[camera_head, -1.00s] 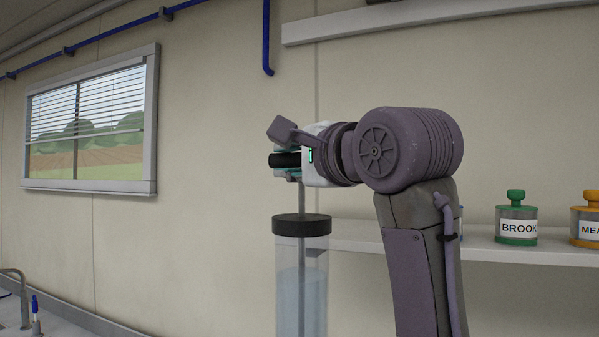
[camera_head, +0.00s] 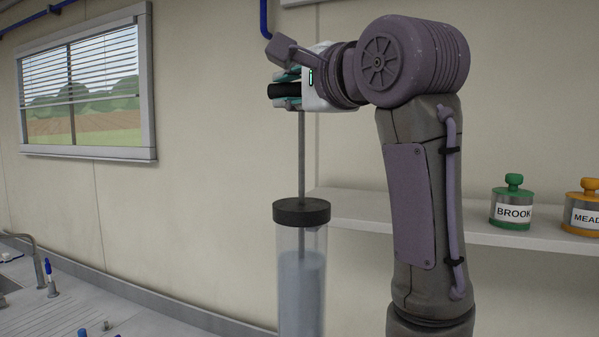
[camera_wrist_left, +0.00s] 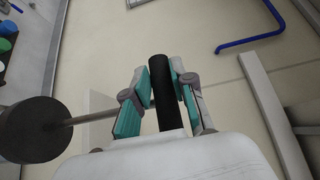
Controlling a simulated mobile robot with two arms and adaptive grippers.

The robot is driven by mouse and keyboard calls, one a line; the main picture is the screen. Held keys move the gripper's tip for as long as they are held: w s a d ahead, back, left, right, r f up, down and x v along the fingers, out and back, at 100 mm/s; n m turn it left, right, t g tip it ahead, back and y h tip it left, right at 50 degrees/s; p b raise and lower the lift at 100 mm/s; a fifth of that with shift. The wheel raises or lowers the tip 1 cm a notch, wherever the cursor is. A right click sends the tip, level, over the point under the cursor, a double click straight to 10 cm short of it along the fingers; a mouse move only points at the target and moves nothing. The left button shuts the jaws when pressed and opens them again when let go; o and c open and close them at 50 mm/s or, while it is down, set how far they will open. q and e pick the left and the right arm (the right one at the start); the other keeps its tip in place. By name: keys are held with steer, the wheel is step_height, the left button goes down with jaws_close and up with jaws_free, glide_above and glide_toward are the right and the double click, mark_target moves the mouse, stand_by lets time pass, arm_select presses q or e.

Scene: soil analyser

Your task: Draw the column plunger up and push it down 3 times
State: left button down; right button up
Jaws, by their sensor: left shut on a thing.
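The clear column (camera_head: 301,285) stands upright with a dark cap (camera_head: 301,212) on top and bluish liquid inside. A thin grey plunger rod (camera_head: 301,155) rises well out of the cap to a black crossbar handle (camera_head: 285,90). My left gripper (camera_head: 284,89) is shut on this handle, high above the cap. In the left wrist view the handle (camera_wrist_left: 164,95) lies between the teal finger pads, and the rod (camera_wrist_left: 95,117) runs left to the round dark cap (camera_wrist_left: 35,129). The column's bottom is out of frame. My right gripper is not in view.
A wall shelf (camera_head: 400,217) behind my arm bears a green-lidded jar (camera_head: 511,205) and an orange-lidded jar (camera_head: 583,210). A counter with a tap (camera_head: 40,262) is at the lower left. The air left of the column is clear.

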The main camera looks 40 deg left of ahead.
mark_target(289, 206)
arm_select(q)
step_height(289, 206, down, 12)
steer(key=b, duration=1)
steer(key=shift+f, duration=0.1)
steer(key=c, duration=0.9)
jaws_free()
